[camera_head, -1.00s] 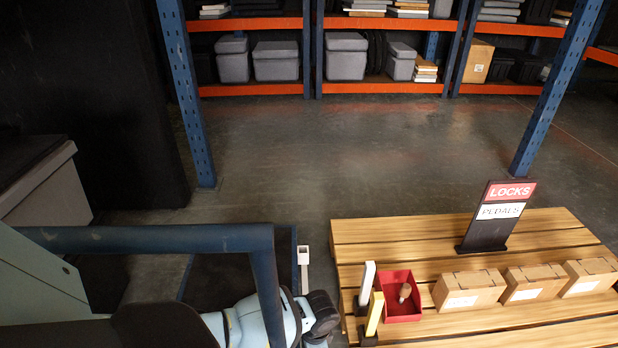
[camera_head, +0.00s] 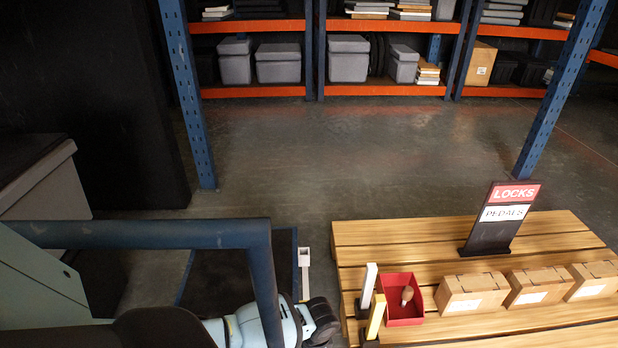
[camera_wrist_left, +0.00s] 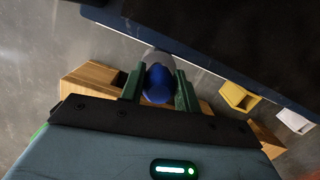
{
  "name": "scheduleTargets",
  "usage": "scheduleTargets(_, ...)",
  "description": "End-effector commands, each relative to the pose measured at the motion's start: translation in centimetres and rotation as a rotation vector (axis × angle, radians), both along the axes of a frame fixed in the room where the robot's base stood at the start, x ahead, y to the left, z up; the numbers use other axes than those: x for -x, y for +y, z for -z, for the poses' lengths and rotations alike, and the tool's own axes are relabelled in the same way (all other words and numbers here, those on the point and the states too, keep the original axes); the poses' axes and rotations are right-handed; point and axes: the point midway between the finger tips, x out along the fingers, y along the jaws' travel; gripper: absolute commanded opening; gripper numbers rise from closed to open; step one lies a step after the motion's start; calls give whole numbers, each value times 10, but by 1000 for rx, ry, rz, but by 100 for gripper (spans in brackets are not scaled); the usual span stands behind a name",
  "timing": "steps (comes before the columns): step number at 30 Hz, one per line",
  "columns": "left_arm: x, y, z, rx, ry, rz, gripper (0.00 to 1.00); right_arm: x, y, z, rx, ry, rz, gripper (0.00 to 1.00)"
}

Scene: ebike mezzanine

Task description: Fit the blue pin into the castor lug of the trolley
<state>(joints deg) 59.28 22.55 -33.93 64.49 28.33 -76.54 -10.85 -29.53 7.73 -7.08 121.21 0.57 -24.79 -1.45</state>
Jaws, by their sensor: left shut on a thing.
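In the left wrist view my left gripper (camera_wrist_left: 160,82) is shut on the blue pin (camera_wrist_left: 158,86), which shows as a rounded blue body with a grey end between the green fingers. The trolley shows in the head view as a blue tube frame (camera_head: 140,234) and dark deck (camera_head: 222,268). A pale lug with a square opening (camera_head: 305,257) stands at its right edge. The wrist view shows a yellow hollow lug (camera_wrist_left: 239,97) and a white one (camera_wrist_left: 295,121) along the dark trolley edge (camera_wrist_left: 215,45), apart from the pin. The right gripper is out of view.
A slatted wooden pallet (camera_head: 450,232) lies right of the trolley. It carries a red bin (camera_head: 405,318), white (camera_head: 368,286) and yellow (camera_head: 376,314) posts, a sign (camera_head: 498,218) and cardboard boxes (camera_head: 472,292). Racks stand at the back; the floor between (camera_head: 340,160) is clear.

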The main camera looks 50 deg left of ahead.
Motion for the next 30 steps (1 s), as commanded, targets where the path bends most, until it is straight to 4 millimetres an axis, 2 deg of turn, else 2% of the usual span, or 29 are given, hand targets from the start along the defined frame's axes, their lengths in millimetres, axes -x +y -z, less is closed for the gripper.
scheduleTargets(15,0,0,12,0,1,0,8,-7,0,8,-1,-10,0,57)
scheduleTargets(28,0,0,21,0,1,0,8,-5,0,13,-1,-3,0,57)
scheduleTargets(29,0,0,20,-1,0,0,36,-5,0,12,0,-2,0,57)
scheduleTargets(30,0,0,20,-1,0,0,41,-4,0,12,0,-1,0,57)
